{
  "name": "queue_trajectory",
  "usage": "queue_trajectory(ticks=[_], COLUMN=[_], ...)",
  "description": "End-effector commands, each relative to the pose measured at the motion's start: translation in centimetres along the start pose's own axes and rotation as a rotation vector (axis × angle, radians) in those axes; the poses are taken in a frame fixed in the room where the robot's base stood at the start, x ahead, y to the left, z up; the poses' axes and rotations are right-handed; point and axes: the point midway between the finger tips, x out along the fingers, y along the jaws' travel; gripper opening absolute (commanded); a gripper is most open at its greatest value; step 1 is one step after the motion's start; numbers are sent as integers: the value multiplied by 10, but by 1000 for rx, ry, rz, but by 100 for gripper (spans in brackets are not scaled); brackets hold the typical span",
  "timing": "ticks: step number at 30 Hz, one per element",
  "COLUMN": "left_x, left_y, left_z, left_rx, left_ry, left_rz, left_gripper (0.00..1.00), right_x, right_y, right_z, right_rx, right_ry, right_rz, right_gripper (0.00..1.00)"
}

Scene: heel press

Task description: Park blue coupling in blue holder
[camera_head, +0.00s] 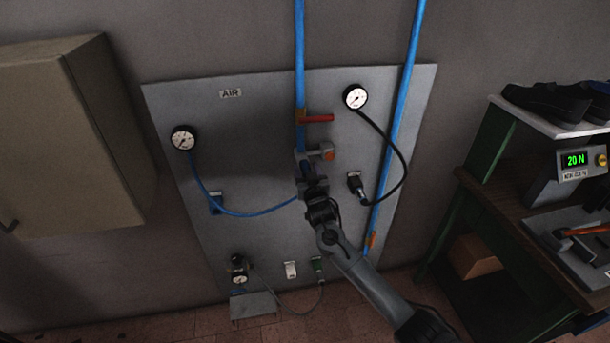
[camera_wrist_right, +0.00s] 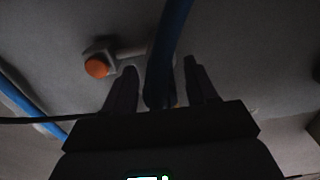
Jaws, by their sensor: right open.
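The blue hose (camera_head: 250,214) hangs from the left gauge and runs to my right gripper (camera_head: 311,180). In the right wrist view the blue hose (camera_wrist_right: 175,35) ends in a dark coupling (camera_wrist_right: 158,88) between the two open fingers of my right gripper (camera_wrist_right: 160,85). Gaps show on both sides of it. In the head view the gripper covers the coupling, just below the grey outlet fitting with an orange button (camera_head: 329,155). Whether the coupling is seated in the outlet I cannot tell. The blue holder (camera_head: 215,203) is on the panel to the left. My left gripper is not in view.
A black coupling (camera_head: 357,187) on a black hose (camera_head: 405,165) is right of my gripper. White (camera_head: 291,270) and green (camera_head: 318,265) holders sit low on the panel (camera_head: 250,120). A red valve handle (camera_head: 318,118) is above the outlet. A workbench stands at right.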

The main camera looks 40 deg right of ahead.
Motion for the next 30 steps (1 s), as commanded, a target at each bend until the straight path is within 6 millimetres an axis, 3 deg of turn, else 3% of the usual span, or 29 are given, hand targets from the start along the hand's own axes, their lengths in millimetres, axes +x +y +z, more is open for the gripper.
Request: queue_trajectory(ticks=[9,30], left_x=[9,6], left_y=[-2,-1], left_z=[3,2], left_rx=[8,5], left_ry=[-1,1], left_rz=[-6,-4], left_gripper=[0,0], right_x=[12,12], right_y=[-1,-1], right_z=[0,0], right_rx=[0,0], right_ry=[0,-2], right_rz=[-1,-1], right_gripper=[57,57])
